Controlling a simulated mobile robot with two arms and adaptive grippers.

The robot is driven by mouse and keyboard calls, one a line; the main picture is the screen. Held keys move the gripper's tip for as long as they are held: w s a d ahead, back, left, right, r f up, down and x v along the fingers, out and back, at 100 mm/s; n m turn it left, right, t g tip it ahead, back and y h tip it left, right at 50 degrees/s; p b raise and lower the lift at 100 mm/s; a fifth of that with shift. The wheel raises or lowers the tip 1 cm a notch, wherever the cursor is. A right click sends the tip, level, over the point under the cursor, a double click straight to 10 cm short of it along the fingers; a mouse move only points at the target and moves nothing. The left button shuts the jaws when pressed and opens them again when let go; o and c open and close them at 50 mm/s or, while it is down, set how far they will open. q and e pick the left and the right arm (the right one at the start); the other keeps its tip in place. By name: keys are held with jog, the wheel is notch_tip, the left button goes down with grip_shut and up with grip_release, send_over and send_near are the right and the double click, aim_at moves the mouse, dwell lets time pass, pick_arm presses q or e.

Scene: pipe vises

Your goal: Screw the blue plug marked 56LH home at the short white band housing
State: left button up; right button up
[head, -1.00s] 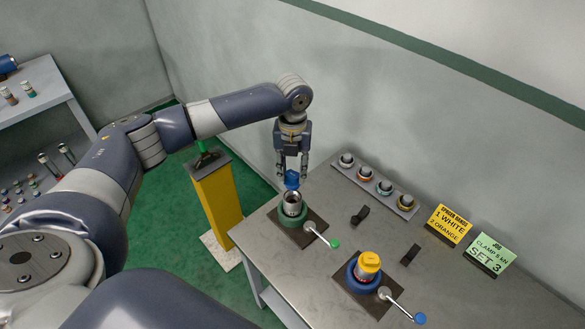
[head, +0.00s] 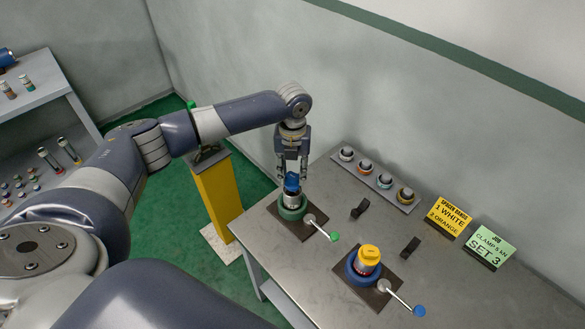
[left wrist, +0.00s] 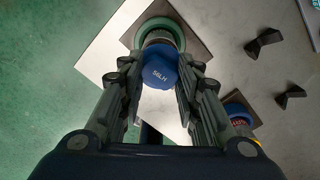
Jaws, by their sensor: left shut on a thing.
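My left gripper (head: 291,176) points down and is shut on the blue plug (head: 291,184). In the left wrist view the plug (left wrist: 160,70) shows its 56LH mark between the fingers. Right below it is a short metal-grey housing (head: 294,200), upright in the green ring vise (head: 293,212). The plug is at the housing's mouth; I cannot tell how far it is in. The housing's band is too small to read clearly. The vise's lever (head: 322,228) has a green knob. My right gripper is not in view.
A blue ring vise (head: 360,276) holds a housing with a yellow cap (head: 369,254). Several plugs or rings stand on a grey rack (head: 398,206) by the wall. Two black pieces lie on the table (head: 300,262). Yellow (head: 449,216) and green (head: 490,247) signs stand at right.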

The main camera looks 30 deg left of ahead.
aim_at(293, 176)
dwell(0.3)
pick_arm(q)
jog(key=shift+p, duration=0.4)
jog(key=shift+f+b, duration=0.5)
jog(key=shift+f, duration=0.6)
jog(key=shift+p, duration=0.35)
dwell(0.6)
jog(key=shift+f, duration=0.5)
dwell(0.4)
jog(key=o, duration=1.1)
